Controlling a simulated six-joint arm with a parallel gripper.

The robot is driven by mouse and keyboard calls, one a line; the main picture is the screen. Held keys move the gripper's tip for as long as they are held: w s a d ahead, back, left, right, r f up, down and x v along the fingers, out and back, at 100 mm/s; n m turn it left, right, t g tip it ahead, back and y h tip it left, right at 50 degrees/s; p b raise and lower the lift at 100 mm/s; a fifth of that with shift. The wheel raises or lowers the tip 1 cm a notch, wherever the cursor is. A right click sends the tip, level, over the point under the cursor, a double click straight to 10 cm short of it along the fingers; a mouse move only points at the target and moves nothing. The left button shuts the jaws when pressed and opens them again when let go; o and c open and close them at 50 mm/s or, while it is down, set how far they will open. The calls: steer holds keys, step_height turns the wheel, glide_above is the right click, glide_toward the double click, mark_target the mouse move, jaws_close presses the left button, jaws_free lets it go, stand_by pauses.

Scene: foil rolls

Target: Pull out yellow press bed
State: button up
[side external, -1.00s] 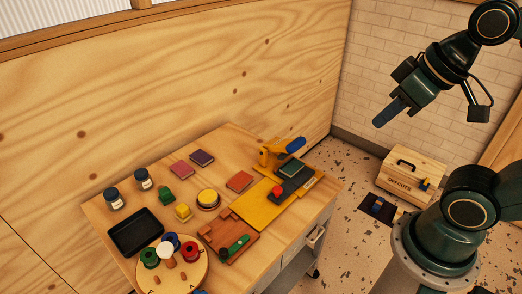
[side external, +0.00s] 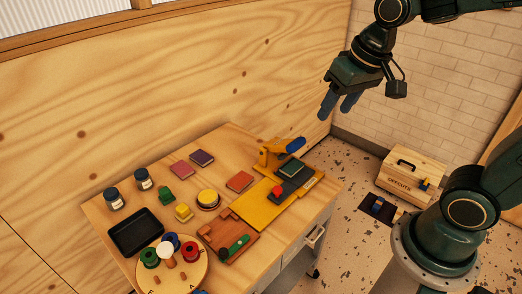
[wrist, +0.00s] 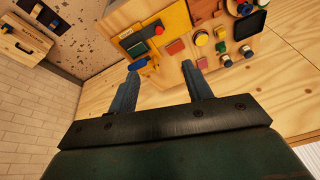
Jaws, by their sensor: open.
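The yellow press (side external: 268,158) stands at the right part of the wooden table, with a blue-gripped lever. Its flat yellow bed (side external: 257,213) lies on the table at its base. A dark plate (side external: 292,187) lies on the bed, with a green block (side external: 291,168) and a red knob (side external: 277,190) on it. In the wrist view the yellow bed (wrist: 176,20) shows at the top, beyond the fingers. My gripper (side external: 337,115) is open and empty, in the air above and to the right of the press. Its blue fingers (wrist: 159,82) point towards the table in the wrist view.
A round board of foil rolls (side external: 180,277), a black tray (side external: 136,231), a brown wooden fixture (side external: 229,240), small blocks and two jars (side external: 113,199) occupy the table. An offcuts box (side external: 411,176) is on the floor at right. The wooden wall (side external: 150,120) rises behind the table.

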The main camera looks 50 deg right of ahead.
steer(key=w+f+m+g, duration=0.2)
steer(key=w+f+m, duration=0.1)
steer(key=w+f, duration=0.6)
steer(key=m+g, duration=0.2)
steer(key=m, duration=0.1)
glide_above(277, 188)
step_height(277, 188, down, 12)
steer(key=shift+s+f, duration=0.1)
steer(key=shift+f, duration=0.05)
steer(key=shift+f, duration=6.8)
steer(key=shift+c, duration=0.2)
jaws_close()
